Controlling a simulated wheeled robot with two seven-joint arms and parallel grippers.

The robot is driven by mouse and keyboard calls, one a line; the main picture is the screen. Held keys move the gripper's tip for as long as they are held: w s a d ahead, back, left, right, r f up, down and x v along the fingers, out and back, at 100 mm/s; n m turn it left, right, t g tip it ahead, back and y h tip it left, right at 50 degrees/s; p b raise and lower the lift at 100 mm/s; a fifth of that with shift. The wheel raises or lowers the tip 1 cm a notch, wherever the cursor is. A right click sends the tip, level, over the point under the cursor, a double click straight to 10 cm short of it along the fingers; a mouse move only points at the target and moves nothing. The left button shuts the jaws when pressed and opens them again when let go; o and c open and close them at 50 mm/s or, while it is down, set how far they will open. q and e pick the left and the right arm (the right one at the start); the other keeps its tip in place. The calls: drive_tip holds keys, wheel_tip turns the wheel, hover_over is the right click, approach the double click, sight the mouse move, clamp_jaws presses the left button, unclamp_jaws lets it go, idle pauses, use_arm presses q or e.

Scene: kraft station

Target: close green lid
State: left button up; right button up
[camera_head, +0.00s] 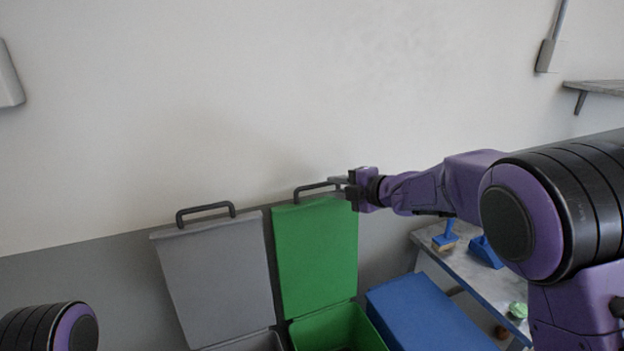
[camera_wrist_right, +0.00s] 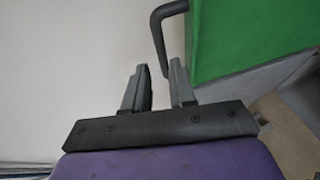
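The green lid (camera_head: 316,252) stands open and upright against the wall, above its green bin (camera_head: 338,331). A dark handle (camera_head: 314,188) is on its top edge. My right gripper (camera_head: 340,182) is at the right end of this handle, by the lid's top right corner. In the right wrist view the gripper (camera_wrist_right: 158,88) has its two fingers apart with nothing between them. The green lid (camera_wrist_right: 245,38) and the dark handle (camera_wrist_right: 158,38) show just beyond the fingertips. Of my left arm only a rounded part shows at the lower left; its gripper is out of view.
A grey lid (camera_head: 216,277) with a dark handle stands open to the left of the green one. A closed blue lid (camera_head: 425,312) lies to the right. A shelf table (camera_head: 462,268) with a brush (camera_head: 446,236) and a blue dustpan (camera_head: 486,252) stands further right.

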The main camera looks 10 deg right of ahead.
sight(321, 186)
drive_tip(key=p+x, duration=0.3)
drive_tip(key=x, duration=0.5)
drive_tip(key=shift+w+d+f, duration=0.1)
drive_tip(key=shift+w+f, duration=0.15)
drive_tip(key=shift+w+a+f, duration=0.1)
drive_tip(key=shift+w+a, duration=0.1)
drive_tip(key=shift+a, duration=0.05)
clamp_jaws()
